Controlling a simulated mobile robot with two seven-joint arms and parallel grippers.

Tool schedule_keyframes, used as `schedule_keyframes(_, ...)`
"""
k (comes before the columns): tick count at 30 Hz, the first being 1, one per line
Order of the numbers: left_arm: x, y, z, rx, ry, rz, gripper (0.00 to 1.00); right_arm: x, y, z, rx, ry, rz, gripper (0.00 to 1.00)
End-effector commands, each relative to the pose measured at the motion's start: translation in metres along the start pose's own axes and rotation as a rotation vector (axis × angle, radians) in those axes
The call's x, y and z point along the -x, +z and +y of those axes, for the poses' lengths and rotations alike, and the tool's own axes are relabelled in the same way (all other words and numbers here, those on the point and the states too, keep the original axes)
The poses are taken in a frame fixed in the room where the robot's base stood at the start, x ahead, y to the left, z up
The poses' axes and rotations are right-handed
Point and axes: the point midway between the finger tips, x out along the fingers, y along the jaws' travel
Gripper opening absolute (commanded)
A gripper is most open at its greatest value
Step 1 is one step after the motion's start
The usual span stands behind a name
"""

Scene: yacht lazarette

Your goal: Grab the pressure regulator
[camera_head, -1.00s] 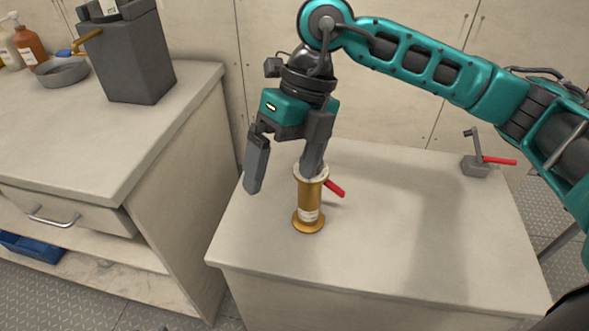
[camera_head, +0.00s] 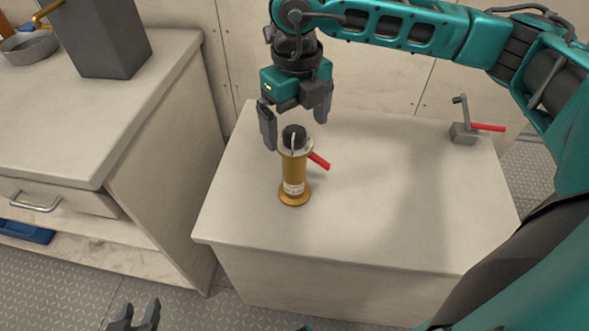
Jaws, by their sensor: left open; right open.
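An upright brass-coloured cylinder (camera_head: 294,170) with a flared base, pale label and black top, which I take to be the pressure regulator, stands on the right-hand counter. A red handle (camera_head: 319,160) shows at its right side; I cannot tell whether it is attached. My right gripper (camera_head: 295,134) is open and points down just above and behind the cylinder's top. Its fingers are spread to either side of the black top, and it holds nothing. My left gripper (camera_head: 133,314) is open and empty at the bottom left edge, low in front of the counters, partly cut off.
A grey fitting (camera_head: 463,132) with a red lever sits at the counter's back right. The counter top (camera_head: 385,220) is otherwise clear. A gap separates it from the left counter (camera_head: 95,130), which holds a dark grey box (camera_head: 108,40) and a grey bowl (camera_head: 30,46).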

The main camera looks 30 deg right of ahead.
Motion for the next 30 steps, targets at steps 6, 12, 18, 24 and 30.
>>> schedule_keyframes(6,-0.002,0.0,0.001,0.0,0.003,0.003,0.43,-0.034,0.003,0.002,0.0,0.001,0.004,1.0)
schedule_keyframes(12,-0.002,-0.003,0.002,0.0,0.004,0.007,0.43,-0.045,0.003,0.002,0.001,0.001,0.001,1.0)
schedule_keyframes(18,-0.001,-0.004,0.002,0.0,0.005,0.009,0.43,-0.045,0.003,0.002,0.001,0.001,0.001,0.97)
schedule_keyframes(24,-0.001,-0.004,0.002,0.0,0.004,0.009,0.43,-0.045,0.003,0.002,0.001,0.001,0.001,0.78)
schedule_keyframes(30,-0.002,-0.003,0.001,0.0,0.004,0.006,0.43,-0.045,0.003,0.002,0.001,0.001,0.001,0.59)
